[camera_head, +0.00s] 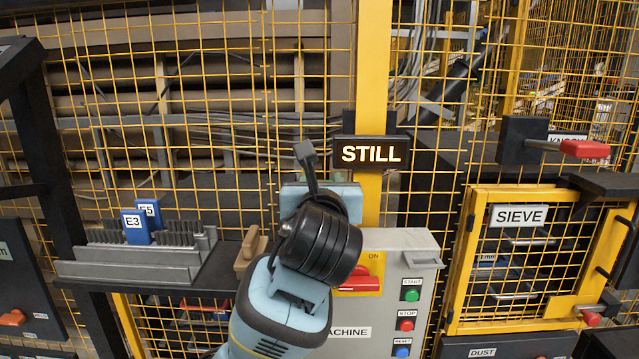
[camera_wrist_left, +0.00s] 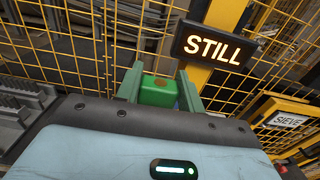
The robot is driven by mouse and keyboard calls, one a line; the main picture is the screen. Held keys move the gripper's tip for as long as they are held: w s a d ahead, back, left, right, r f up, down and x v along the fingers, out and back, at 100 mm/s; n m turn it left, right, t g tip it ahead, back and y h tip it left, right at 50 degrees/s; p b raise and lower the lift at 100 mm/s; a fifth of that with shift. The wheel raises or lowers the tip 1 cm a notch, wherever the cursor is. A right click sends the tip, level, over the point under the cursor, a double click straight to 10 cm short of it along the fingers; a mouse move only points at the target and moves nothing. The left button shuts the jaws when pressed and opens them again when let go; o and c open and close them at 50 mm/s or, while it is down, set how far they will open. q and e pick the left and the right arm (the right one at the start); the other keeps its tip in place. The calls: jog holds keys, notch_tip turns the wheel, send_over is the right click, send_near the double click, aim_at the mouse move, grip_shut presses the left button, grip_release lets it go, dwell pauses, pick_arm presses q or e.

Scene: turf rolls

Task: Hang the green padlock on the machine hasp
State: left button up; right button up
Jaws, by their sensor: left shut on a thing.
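The green padlock (camera_wrist_left: 157,91) shows in the left wrist view between the two fingers of my left gripper (camera_wrist_left: 160,86), which is shut on it. Its shackle cannot be made out. The grey panel carries a red handle (camera_head: 362,281) on a yellow plate marked ON, partly covered by my arm. I cannot make out the hasp itself. My right gripper is not in view.
A lit STILL sign (camera_head: 371,153) hangs on the yellow post, right of my gripper. A shelf at left holds a grey rack (camera_head: 130,268) with blue E3 and E5 tags, and a wooden-handled brush (camera_head: 250,249). The yellow SIEVE door (camera_head: 480,255) is at right. Mesh fencing stands behind.

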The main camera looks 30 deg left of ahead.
pick_arm(q)
jog(key=shift+f, duration=2.9)
jog(key=shift+f, duration=2.55)
dwell(0.3)
jog(key=o, duration=1.1)
jog(key=shift+s, duration=0.1)
jog(key=v, duration=0.7)
jog(key=shift+s+d, duration=0.2)
jog(key=shift+s, duration=0.1)
